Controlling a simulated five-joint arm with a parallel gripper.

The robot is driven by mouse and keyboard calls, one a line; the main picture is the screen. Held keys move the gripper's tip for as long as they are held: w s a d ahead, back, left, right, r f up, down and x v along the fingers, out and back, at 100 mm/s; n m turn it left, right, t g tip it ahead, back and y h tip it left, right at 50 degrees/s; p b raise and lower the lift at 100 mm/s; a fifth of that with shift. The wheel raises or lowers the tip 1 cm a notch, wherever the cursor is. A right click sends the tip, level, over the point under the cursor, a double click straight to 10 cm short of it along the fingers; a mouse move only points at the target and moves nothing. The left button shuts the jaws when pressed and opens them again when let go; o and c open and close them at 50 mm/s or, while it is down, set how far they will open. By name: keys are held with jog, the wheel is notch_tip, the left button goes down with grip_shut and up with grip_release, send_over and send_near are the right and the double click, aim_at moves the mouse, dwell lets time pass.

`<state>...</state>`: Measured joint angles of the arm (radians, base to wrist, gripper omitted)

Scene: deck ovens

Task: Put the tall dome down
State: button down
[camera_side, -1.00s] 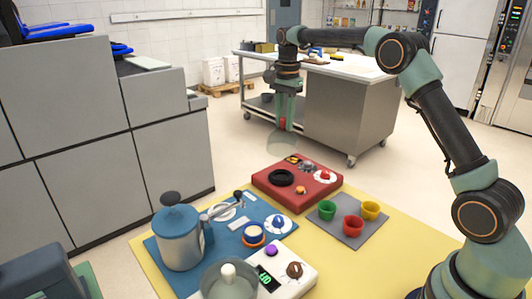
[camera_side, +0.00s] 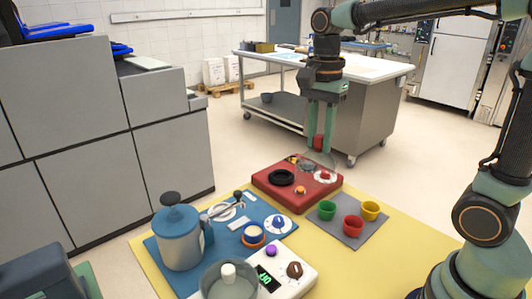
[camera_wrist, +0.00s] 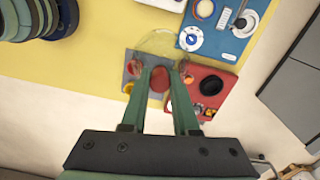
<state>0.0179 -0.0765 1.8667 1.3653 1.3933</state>
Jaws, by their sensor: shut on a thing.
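The tall dome is clear and glassy with a red knob on top; in the side view the dome (camera_side: 318,160) hangs upright below my gripper (camera_side: 319,146). My gripper is shut on the red knob, which also shows between the fingers in the wrist view (camera_wrist: 159,79). The clear dome wall (camera_wrist: 165,43) shows there as a faint outline. In the side view the dome overlaps the back right part of the red board (camera_side: 277,197), near a white plate with a red item (camera_side: 325,177). I cannot tell the exact gap below it.
The red board also carries a black ring (camera_side: 281,178) and small items. Beside it, a grey mat (camera_side: 337,232) holds green, red and yellow cups. A blue mat (camera_side: 217,252) holds a blue pot (camera_side: 179,240) and dishes. Bare yellow tabletop (camera_side: 394,242) lies at right.

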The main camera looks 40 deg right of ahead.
aim_at(330, 163)
notch_tip(330, 163, down, 20)
jog(key=shift+r, duration=0.15)
dwell(0.3)
jog(key=c, duration=0.7)
grip_release()
jog(key=s+r+n+t, duration=0.1)
jog(key=r+n, duration=0.3)
jog(key=r, duration=0.1)
jog(key=s+r+n+t, duration=0.1)
jog(key=r+n+t, duration=0.1)
jog(key=r, duration=0.4)
jog(key=s+r+n+t, duration=0.1)
jog(key=s+r+n, duration=0.1)
jog(key=r+n, duration=0.3)
jog(key=shift+s+a+r+n, duration=0.1)
jog(key=shift+a+r+n, duration=0.2)
jog(key=shift+r, duration=0.35)
jog(key=n+t, duration=0.1)
jog(key=n, duration=0.1)
jog(key=s+n, duration=0.1)
jog(key=n, duration=0.1)
jog(key=shift+s+r+n+t, duration=0.2)
jog(key=shift+r+n+t, duration=0.1)
jog(key=shift+r+t, duration=0.1)
